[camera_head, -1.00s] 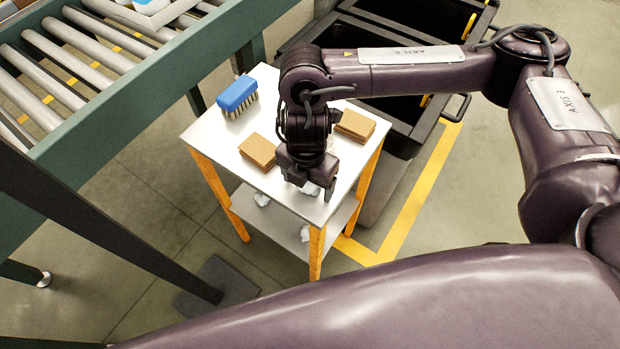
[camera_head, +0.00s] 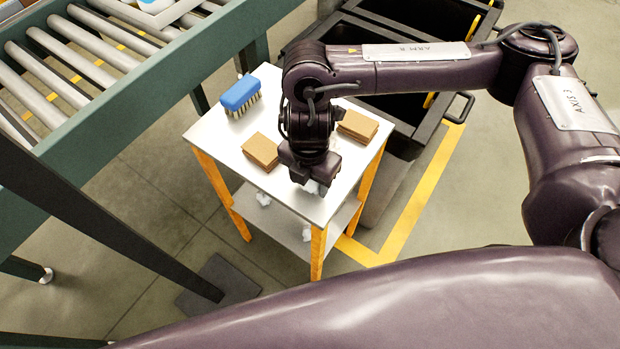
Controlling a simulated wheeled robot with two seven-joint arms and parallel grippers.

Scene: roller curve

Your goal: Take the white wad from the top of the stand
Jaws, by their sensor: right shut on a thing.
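The stand (camera_head: 226,142) has a white top and orange legs. A white wad (camera_head: 312,187) shows in part at the front of its top, at the tips of my right gripper (camera_head: 311,180). My right gripper points down and is shut on this wad; its body hides much of the wad. I cannot tell whether the wad touches the top. More white wads (camera_head: 263,199) lie on the stand's lower shelf. My left gripper is not in view.
A blue brush (camera_head: 239,94) and two brown blocks (camera_head: 261,151) (camera_head: 357,126) sit on the stand's top around my right gripper. A roller conveyor (camera_head: 75,75) runs at the left. Black crates (camera_head: 424,118) stand behind the stand.

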